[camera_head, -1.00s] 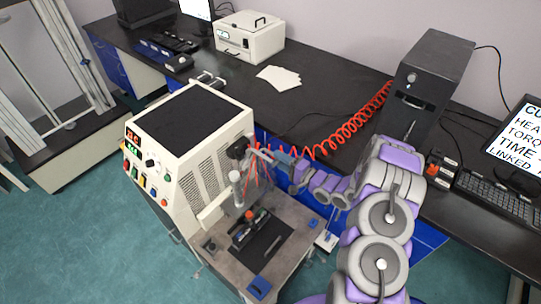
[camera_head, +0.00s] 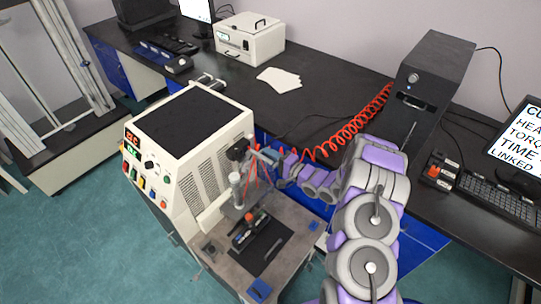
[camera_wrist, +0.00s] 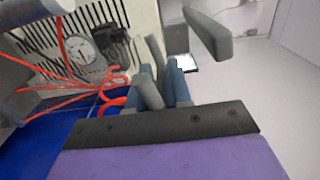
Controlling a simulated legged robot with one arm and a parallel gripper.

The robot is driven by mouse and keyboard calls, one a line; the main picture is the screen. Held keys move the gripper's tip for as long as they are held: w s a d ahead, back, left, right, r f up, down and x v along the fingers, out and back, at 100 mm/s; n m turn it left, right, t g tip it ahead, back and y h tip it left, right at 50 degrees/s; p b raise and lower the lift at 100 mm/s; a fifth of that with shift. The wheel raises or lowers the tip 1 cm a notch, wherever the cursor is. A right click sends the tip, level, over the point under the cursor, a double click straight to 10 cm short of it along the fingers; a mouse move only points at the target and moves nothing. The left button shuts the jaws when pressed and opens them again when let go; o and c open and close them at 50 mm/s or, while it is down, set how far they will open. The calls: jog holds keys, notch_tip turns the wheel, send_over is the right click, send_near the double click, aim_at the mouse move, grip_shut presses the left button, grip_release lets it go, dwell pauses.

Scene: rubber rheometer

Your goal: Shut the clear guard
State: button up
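The rheometer (camera_head: 190,135) is a cream cabinet with a black top and a grey work deck in front. The clear guard is so transparent that I cannot make out its outline or how far open it is. A pale vertical cylinder (camera_head: 236,190) and a small tool with a red top (camera_head: 250,222) stand at the deck. My gripper (camera_head: 264,156) is at the cabinet's front right, beside a dark round part (camera_head: 238,149) and red tubes.
A coiled red hose (camera_head: 355,130) runs from the cabinet toward a dark tower (camera_head: 430,85) on the black bench. In the wrist view, red tubes (camera_wrist: 75,85), a round gauge (camera_wrist: 80,45) and a grey bar (camera_wrist: 208,35) are close to the fingers.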

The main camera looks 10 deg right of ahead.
grip_shut()
jog(key=shift+s+a, duration=0.1)
